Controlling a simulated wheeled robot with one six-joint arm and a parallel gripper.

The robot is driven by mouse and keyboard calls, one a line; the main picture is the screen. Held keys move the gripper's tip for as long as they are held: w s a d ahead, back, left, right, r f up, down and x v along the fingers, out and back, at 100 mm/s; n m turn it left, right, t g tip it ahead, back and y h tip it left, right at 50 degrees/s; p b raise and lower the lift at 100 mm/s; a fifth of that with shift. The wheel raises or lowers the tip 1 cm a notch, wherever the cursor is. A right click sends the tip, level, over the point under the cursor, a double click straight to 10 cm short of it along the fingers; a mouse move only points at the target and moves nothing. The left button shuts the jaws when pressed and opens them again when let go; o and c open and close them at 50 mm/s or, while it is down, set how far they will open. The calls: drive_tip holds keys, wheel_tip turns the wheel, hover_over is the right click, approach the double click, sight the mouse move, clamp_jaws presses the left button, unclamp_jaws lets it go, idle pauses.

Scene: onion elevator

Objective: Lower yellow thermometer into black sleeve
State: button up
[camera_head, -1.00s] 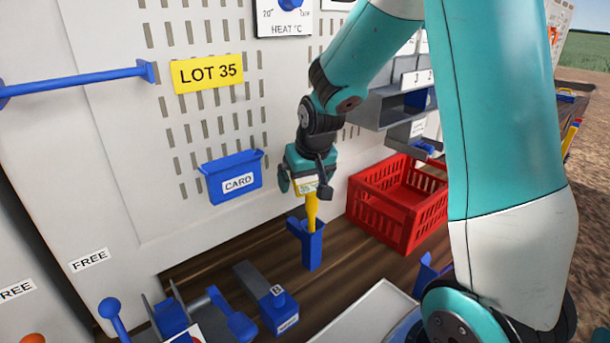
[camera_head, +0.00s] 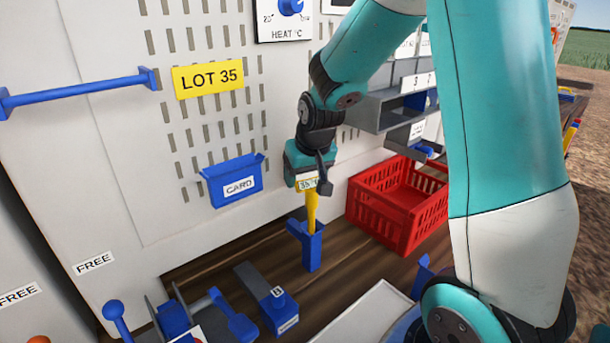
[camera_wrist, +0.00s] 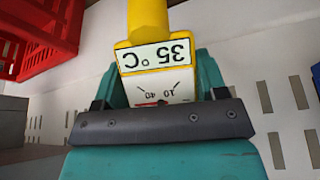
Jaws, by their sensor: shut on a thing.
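The yellow thermometer (camera_head: 312,212) stands upright below my gripper (camera_head: 312,184), which is shut on its head. The wrist view shows the yellow stem (camera_wrist: 147,14) and the white head marked 35 °C (camera_wrist: 158,57), with part of a dial by the jaws (camera_wrist: 155,105). In the head view the stem's lower end meets the top of a blue upright holder (camera_head: 311,250); I cannot tell how deep it sits inside. No black sleeve is clearly seen; the holder looks blue.
A red crate (camera_head: 372,220) stands right of the holder. A blue block with a grey bar (camera_head: 279,308) and other blue fixtures (camera_head: 174,319) are at front left. A blue CARD pocket (camera_head: 234,181) hangs on the panel behind. A pale tray (camera_head: 372,312) lies in front.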

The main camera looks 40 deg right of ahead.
drive_tip(key=shift+r+p, duration=3.95)
drive_tip(key=shift+r, duration=3)
